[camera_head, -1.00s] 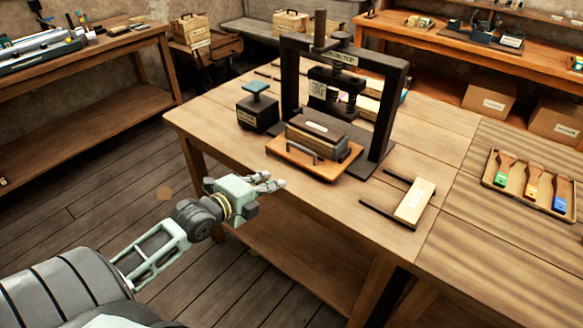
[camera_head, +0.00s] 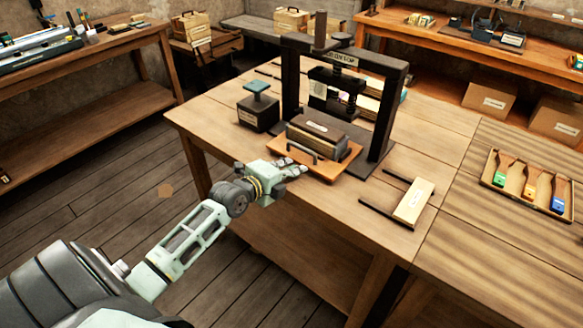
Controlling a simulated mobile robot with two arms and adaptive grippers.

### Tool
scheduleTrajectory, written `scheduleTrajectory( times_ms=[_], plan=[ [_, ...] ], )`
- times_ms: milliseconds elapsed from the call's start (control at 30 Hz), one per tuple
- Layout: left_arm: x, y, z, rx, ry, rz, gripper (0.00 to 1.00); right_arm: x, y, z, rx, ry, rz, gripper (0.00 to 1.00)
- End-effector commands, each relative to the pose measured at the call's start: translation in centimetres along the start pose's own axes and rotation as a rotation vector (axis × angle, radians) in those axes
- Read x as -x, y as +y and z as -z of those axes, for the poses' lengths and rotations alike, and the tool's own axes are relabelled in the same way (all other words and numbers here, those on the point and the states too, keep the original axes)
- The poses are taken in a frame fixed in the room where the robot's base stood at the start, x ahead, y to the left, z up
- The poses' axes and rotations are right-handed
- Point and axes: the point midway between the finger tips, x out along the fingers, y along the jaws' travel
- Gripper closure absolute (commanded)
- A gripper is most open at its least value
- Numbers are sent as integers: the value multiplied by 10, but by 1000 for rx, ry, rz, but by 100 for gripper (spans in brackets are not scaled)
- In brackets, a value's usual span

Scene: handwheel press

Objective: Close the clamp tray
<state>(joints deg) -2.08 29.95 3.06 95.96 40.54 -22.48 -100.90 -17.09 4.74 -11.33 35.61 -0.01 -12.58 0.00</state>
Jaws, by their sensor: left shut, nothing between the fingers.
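The clamp tray (camera_head: 334,173) is an orange-brown board with a dark handle (camera_head: 301,151) on its front. It sticks out from the foot of the black handwheel press (camera_head: 388,115) on the table. My left gripper (camera_head: 300,170) is shut and empty at the tray's front left edge, just in front of the handle. I cannot tell whether its fingertips touch the tray. My right gripper is not in view.
A black box with a blue-topped knob (camera_head: 258,107) stands left of the press. A fork-shaped piece with a pale block (camera_head: 413,202) lies to the right on the table (camera_head: 345,225). A wooden tray of brushes (camera_head: 484,177) lies farther right. The table's front left edge is clear.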

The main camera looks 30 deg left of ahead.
Motion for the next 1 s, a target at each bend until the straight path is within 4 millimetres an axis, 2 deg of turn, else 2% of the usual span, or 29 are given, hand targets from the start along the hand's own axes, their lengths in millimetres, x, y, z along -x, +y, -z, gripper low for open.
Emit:
scheduleTrajectory(
  times_ms=[167,400,533,1000],
  plan=[
    [-2,0,0,0,0,1,100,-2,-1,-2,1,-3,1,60],
    [-32,-8,1,-2,2,3,100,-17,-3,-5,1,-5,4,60],
    [-42,-12,0,-2,1,0,100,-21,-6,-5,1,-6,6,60],
    [-44,-14,0,0,0,0,100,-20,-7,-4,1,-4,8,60]
  ],
)
